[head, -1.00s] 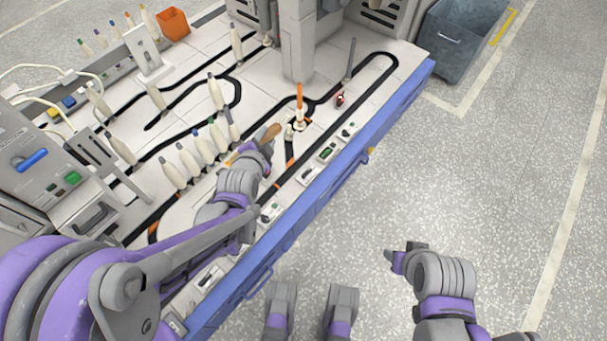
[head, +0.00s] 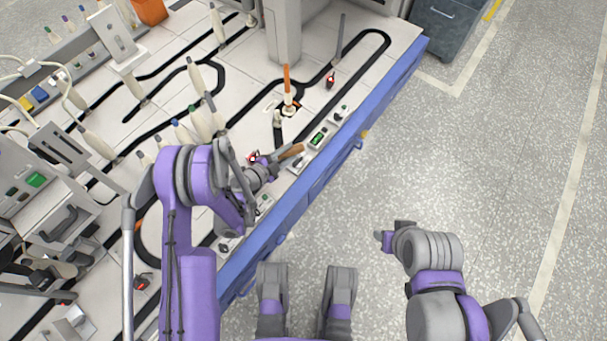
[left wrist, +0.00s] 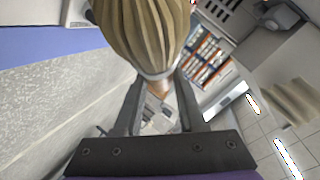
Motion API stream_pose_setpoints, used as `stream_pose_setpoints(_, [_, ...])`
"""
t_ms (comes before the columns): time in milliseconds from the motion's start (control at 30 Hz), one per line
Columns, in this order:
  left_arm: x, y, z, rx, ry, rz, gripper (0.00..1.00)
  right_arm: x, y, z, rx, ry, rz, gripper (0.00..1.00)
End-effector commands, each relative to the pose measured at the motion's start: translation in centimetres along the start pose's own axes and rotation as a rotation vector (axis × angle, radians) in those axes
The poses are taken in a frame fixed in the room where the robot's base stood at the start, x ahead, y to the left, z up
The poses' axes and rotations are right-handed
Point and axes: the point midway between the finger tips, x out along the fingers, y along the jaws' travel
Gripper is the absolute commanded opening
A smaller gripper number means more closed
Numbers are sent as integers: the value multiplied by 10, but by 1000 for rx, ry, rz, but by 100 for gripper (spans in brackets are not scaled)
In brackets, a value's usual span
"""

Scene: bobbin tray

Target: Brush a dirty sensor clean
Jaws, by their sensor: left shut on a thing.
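My left gripper (head: 273,162) is shut on a brush, whose brown wooden handle (head: 291,151) points right, over the table's front edge area. In the left wrist view the pale bristles (left wrist: 145,35) fill the top middle, and the handle shows between the fingers (left wrist: 160,95). I cannot tell which is dirty. My right gripper (head: 386,240) is over the floor, away from the table; its jaws are unclear.
A white bobbin with an orange top (head: 288,90) stands on the black track. Several pale bobbins (head: 200,118) stand left of it, close to my left arm. A grey post (head: 338,40) rises at the back. Small control boxes (head: 319,138) line the blue front edge (head: 345,150).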

Motion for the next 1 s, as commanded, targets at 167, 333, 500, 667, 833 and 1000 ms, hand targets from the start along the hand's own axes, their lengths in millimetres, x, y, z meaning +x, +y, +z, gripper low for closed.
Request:
stream_pose_setpoints(167, [32, 53, 11, 42, 188, 100, 0, 16, 0, 3, 0, -2, 0, 50])
stream_pose_setpoints(333, [40, 88, 10, 63, 319, 168, 0, 23, 0, 4, 0, -1, 0, 50])
stream_pose_setpoints(500, [39, 100, 9, 68, 369, 192, 0, 26, 0, 5, 0, 0, 0, 50])
stream_pose_setpoints(667, [38, 94, 17, 67, 370, 193, 0, 25, 0, 5, 0, -1, 0, 50])
stream_pose_setpoints(833, [37, 82, 31, 67, 369, 193, 0, 25, 0, 5, 0, -1, 0, 50])
stream_pose_setpoints(1000, [36, 72, 44, 67, 369, 193, 0, 25, 0, 5, 0, -1, 0, 50])
